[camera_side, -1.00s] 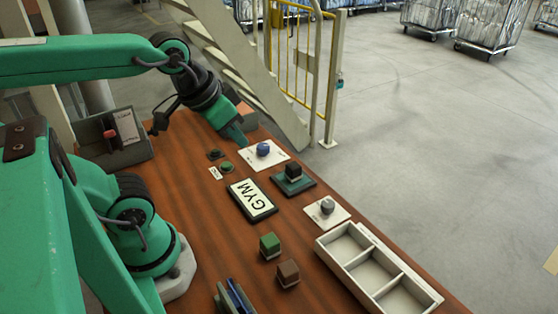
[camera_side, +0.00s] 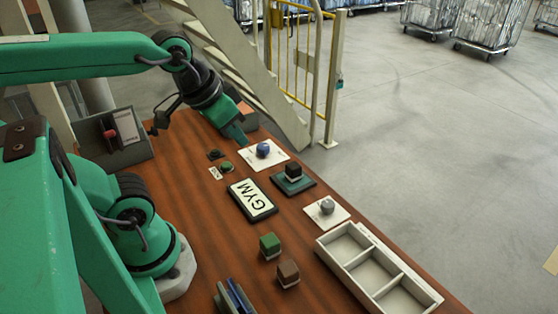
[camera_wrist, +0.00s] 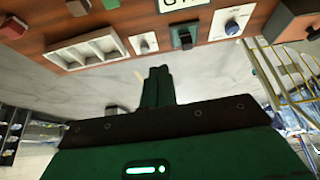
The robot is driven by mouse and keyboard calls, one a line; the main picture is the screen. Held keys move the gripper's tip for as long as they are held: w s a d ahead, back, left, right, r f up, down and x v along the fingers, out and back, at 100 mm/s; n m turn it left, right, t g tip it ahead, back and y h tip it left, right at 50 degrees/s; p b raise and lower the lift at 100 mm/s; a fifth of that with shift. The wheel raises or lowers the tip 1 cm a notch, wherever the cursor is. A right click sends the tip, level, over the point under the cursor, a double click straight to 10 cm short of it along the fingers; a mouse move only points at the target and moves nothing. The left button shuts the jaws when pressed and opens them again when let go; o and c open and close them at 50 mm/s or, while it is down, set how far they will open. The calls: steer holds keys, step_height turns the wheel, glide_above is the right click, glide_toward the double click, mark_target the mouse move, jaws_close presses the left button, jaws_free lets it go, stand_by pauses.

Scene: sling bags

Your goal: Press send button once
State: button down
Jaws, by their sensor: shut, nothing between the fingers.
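A small green button (camera_side: 227,166) sits on the wooden table, with a small white label (camera_side: 215,173) beside it; the label's lettering is too small to read. My gripper (camera_side: 242,142) is shut and empty. In the side view it points down at the table beyond the green button, close to the blue knob's white plate (camera_side: 277,160). Its height above the table is hard to tell. In the wrist view my gripper (camera_wrist: 159,74) shows with its fingers together, and the green button is not visible there.
A blue knob (camera_side: 263,149), a black block (camera_side: 293,170) on a green plate, a GYM sign (camera_side: 251,199) and a grey knob (camera_side: 327,206) stand nearby. Green (camera_side: 270,245) and brown (camera_side: 288,272) blocks and a divided tray (camera_side: 409,303) are nearer the front.

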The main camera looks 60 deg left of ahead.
steer(key=shift+w+a+n+g, duration=0.8)
steer(key=shift+w+a+n, duration=0.15)
steer(key=shift+a+n, duration=0.2)
steer(key=n+g+h, duration=0.5)
steer(key=n+g, duration=0.4)
steer(key=n, duration=0.6)
glide_above(227, 163)
step_height(227, 163, down, 13)
steer(key=shift+a+r, duration=0.15)
steer(key=shift+m, duration=0.25)
steer(key=shift+f, duration=4.4)
